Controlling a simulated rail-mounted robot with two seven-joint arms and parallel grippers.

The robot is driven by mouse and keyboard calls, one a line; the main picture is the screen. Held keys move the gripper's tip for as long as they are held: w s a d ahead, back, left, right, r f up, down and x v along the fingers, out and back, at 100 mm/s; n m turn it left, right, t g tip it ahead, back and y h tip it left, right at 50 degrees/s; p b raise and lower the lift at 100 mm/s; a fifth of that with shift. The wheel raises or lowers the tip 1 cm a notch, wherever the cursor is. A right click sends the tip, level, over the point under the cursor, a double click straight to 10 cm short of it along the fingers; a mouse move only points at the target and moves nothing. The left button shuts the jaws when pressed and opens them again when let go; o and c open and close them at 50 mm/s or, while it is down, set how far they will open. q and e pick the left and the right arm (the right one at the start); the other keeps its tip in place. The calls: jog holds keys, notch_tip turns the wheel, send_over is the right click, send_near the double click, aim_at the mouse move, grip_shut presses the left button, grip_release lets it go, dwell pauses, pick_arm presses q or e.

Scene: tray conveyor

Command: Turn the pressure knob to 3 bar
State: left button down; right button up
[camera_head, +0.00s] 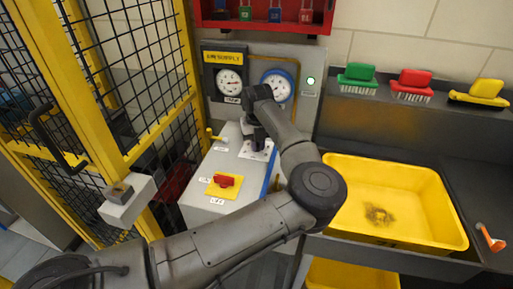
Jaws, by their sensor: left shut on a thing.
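The grey control box (232,165) stands in the middle, with a white scale plate (262,153) on its top. My left gripper (257,140) points down at this plate and is shut on the pressure knob, which it and my wrist mostly hide. A blue-rimmed gauge (284,79) is on the panel behind, partly covered by my wrist; its reading is too small to tell. A second round gauge (229,81) sits under the yellow supply sign. My right gripper is not in view.
A red switch (224,180) on a yellow plate and a small yellow-handled lever (216,136) are near my gripper. A green lamp (311,81) shows on the panel. A yellow fence (115,130) stands left. A yellow tub (440,215) and several brushes are right.

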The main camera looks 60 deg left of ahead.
pick_arm(q)
jog(key=n+b, duration=0.1)
jog(key=n, duration=0.3)
jog(key=shift+w, duration=0.2)
jog(key=shift+w+n+b, duration=0.1)
jog(key=shift+n+b, duration=0.3)
jog(key=shift+n, duration=1.2)
jog(key=c, duration=1.1)
grip_release()
notch_tip(320, 180, up, 14)
jog(key=p, duration=0.2)
jog(key=shift+p, duration=0.4)
